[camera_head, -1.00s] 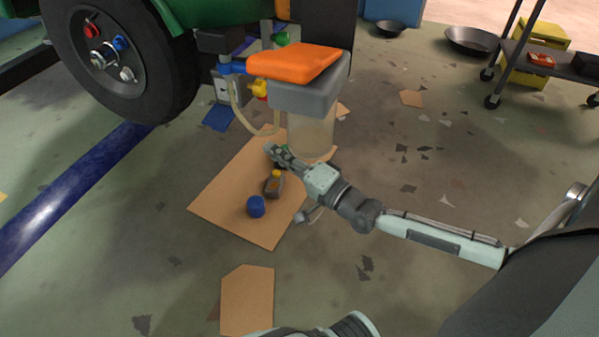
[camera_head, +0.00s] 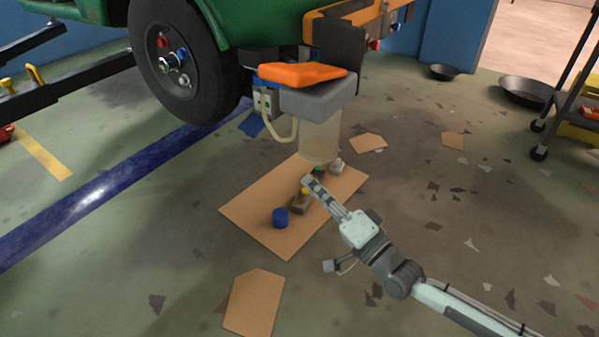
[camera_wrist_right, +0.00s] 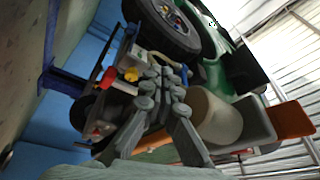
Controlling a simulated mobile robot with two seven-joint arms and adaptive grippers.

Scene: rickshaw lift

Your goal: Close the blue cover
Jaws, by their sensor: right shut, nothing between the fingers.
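A flat blue panel, which looks like the blue cover (camera_head: 252,124), hangs out low beside a small pale box (camera_head: 266,98) under the green vehicle. In the right wrist view a dark blue panel (camera_wrist_right: 66,84) sticks out left of the box with red and yellow knobs (camera_wrist_right: 112,112); it seems to be the same cover, standing open. My right gripper (camera_head: 309,182) is shut and empty, right of and nearer than the cover, apart from it. Its closed fingers (camera_wrist_right: 165,78) point towards the vehicle in the wrist view. My left gripper is out of view.
A grey box with an orange top (camera_head: 302,74) and a clear container below it hang between my right gripper and the vehicle. Small bottles and a blue cap (camera_head: 280,217) stand on cardboard (camera_head: 262,205). A wheel (camera_head: 185,62) is at left.

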